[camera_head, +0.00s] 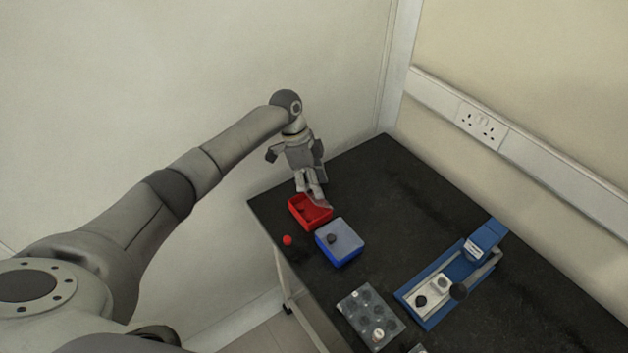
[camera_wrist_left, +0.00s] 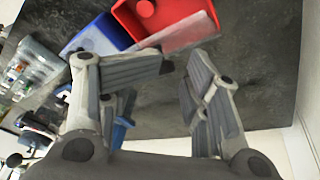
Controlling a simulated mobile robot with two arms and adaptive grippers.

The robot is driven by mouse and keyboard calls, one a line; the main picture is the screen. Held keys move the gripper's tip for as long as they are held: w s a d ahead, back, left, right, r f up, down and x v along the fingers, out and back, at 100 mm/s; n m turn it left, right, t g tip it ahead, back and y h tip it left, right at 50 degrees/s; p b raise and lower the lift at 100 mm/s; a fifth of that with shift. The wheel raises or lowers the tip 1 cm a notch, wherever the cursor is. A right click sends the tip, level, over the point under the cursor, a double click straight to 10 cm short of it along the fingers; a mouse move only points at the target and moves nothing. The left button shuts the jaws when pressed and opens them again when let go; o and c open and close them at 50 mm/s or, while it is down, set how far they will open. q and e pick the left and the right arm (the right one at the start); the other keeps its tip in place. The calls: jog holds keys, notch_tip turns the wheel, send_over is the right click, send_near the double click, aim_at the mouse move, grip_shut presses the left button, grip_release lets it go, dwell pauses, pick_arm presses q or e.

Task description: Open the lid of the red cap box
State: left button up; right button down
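The red box (camera_head: 296,215) stands near the table's left edge, its inside partly visible. A translucent lid (camera_head: 321,202) shows at its side by my gripper. In the left wrist view the red box (camera_wrist_left: 125,17) is at the top, and the clear lid (camera_wrist_left: 185,36) slants along its edge, off the opening. A round reddish thing (camera_wrist_left: 146,8) shows inside the box. My left gripper (camera_head: 312,192) is just behind the box. In the wrist view its fingertips (camera_wrist_left: 181,64) are apart with bare table between them; the lid lies beyond them. Any contact is unclear. My right gripper is out of view.
A blue box (camera_head: 340,258) with a pale lid and dark knob (camera_head: 331,238) stands right beside the red box. A small red ball-like thing (camera_head: 287,240) lies near the table edge. A grey tray (camera_head: 355,323) and blue device (camera_head: 430,322) are nearer. The back table (camera_head: 390,170) is clear.

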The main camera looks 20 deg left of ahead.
pick_arm(q)
jog(key=shift+w+a+r, duration=0.1)
jog(key=shift+w+r, duration=0.1)
jog(key=shift+r, duration=0.15)
jog(key=shift+w+r, duration=0.6)
jog(key=shift+r, duration=0.15)
jog(key=w+r, duration=0.5)
jog(key=r, duration=0.3)
jog(key=shift+w, duration=0.25)
jog(key=shift+r, duration=0.1)
jog(key=shift+p, duration=0.4)
